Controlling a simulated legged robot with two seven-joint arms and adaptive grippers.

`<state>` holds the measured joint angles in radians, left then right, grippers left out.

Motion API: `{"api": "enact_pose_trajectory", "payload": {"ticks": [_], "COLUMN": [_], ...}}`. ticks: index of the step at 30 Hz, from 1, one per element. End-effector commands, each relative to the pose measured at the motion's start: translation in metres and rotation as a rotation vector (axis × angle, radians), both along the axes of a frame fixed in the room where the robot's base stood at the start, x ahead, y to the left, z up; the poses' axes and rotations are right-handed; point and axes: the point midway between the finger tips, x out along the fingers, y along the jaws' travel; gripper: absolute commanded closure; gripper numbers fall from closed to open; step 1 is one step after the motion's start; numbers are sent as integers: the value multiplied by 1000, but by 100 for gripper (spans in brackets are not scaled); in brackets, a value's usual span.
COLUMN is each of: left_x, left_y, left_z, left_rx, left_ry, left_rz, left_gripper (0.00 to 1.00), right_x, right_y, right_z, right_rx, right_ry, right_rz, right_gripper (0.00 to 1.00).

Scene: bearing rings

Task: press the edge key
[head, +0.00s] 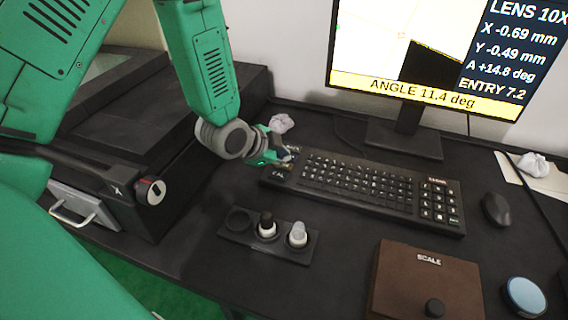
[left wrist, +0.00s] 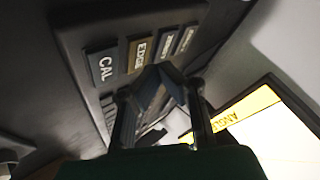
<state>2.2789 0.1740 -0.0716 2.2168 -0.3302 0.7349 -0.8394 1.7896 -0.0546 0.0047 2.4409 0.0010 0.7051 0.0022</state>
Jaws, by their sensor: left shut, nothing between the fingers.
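The edge key (left wrist: 140,52) is a tan key marked EDGE in the left wrist view. It sits in a row on the black keyboard (head: 375,184), between the grey-blue CAL key (left wrist: 103,65) and other labelled keys. My left gripper (head: 288,155) is at the keyboard's far left corner in the head view, and it hides part of that key row. In the left wrist view its shut, empty fingertips (left wrist: 161,74) appear right beside the edge key's lower end. I cannot tell whether they touch it. My right gripper is out of view.
A monitor (head: 393,93) stands behind the keyboard and reads ANGLE 11.4 deg. A holder (head: 237,236) with two small bottles, a brown SCALE box (head: 395,280) and a mouse (head: 496,209) are nearby.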

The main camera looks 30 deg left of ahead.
Motion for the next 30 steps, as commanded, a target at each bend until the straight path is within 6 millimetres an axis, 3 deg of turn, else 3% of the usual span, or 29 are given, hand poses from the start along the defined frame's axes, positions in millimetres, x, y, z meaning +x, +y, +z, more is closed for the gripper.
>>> {"api": "enact_pose_trajectory", "payload": {"ticks": [5, 18, 30], "left_x": [0, 0, 0], "left_y": [0, 0, 0], "left_z": [8, 50, 50], "left_rx": [0, 0, 0], "left_ry": [0, 0, 0], "left_rz": [0, 0, 0], "left_gripper": [100, 100, 100], "right_x": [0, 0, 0], "right_y": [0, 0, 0], "right_z": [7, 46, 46], "right_rx": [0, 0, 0], "right_ry": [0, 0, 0], "right_rz": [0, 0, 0], "right_gripper": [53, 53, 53]}}
